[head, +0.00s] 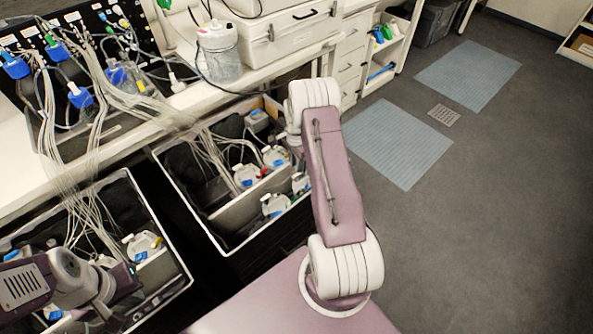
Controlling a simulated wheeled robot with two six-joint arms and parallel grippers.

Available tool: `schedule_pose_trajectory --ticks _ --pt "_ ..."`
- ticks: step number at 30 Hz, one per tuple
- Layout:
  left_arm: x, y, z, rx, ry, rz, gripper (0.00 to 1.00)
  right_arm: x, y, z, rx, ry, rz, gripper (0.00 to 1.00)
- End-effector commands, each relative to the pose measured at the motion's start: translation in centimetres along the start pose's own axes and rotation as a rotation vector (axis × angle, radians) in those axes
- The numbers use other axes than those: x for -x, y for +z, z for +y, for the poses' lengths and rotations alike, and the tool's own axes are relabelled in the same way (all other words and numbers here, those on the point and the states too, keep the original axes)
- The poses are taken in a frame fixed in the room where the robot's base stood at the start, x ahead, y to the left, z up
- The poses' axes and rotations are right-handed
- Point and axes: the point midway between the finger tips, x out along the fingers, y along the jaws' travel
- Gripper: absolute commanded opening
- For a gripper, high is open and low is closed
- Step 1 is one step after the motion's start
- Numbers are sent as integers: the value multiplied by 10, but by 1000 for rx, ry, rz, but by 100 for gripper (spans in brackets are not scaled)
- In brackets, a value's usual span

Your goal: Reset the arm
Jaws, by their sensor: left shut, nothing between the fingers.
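My left arm comes in at the lower left, over the near dark bin. Its gripper (124,283) is small and dark here, shut and empty, close above the bin's contents. I cannot tell whether it touches anything there. My right arm (333,180), mauve with white joints, rises from my body at the bottom middle and folds up and away, over the right edge of the second bin. Its gripper does not show; the far end of the arm is hidden behind its white joint.
The near bin (178,262) and the second bin (225,248) hold bottles with tubes running up to a bench panel (95,22). A jug (218,52) and a white case (292,38) stand on the bench. Grey floor with blue mats (398,142) lies clear at right.

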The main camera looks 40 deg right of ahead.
Motion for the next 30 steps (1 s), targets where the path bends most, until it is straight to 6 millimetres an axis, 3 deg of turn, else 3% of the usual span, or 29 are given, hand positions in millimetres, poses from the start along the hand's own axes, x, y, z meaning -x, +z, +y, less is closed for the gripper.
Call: schedule_pose_trajectory --ticks 3,6,24,26,29,30 --pt "1 0 0 0 0 0 0 22 0 -1 0 -2 1 22" --pt "1 0 0 0 0 0 0 32 0 0 0 -1 0 22" --pt "3 0 0 0 0 0 0 37 5 -2 11 0 0 22" --pt "5 0 0 0 0 0 0 50 12 -12 36 -21 10 22" --pt "11 -1 0 0 0 0 0 97 37 -38 106 -92 40 22" --pt "14 -1 0 0 0 0 0 122 57 -41 148 -115 46 22"
